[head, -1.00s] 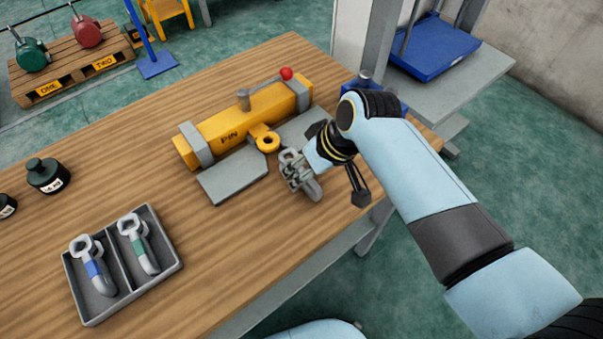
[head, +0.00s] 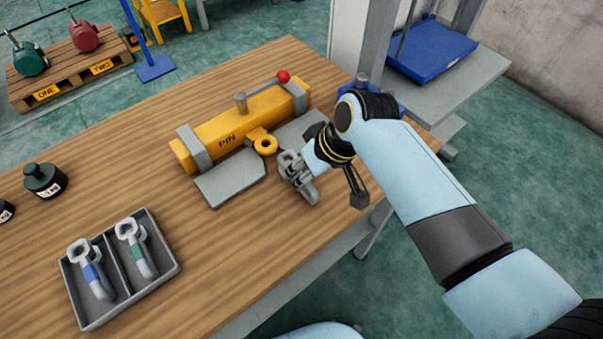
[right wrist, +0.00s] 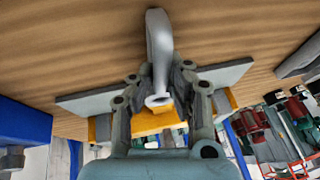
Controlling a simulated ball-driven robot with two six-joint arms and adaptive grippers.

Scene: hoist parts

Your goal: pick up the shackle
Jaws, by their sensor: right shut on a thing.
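My right gripper (head: 293,172) is above the right part of the wooden table, just right of the yellow beam's eye. It is shut on a grey shackle (right wrist: 158,42), whose curved body sticks out past the fingers in the right wrist view. The shackle also shows in the head view (head: 309,192), partly hidden by the fingers. I cannot tell whether it touches the table. Two other shackles, one with a blue band (head: 91,273) and one with a green band (head: 140,252), lie in a grey divided tray (head: 176,268). My left gripper is out of view.
The yellow beam (head: 222,138) marked PIN, with a red-knobbed lever (head: 283,77), stands behind my gripper with grey plates (head: 230,182) beside it. A dark weight (head: 44,180) stands at left. Bare table (head: 215,235) lies between tray and gripper.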

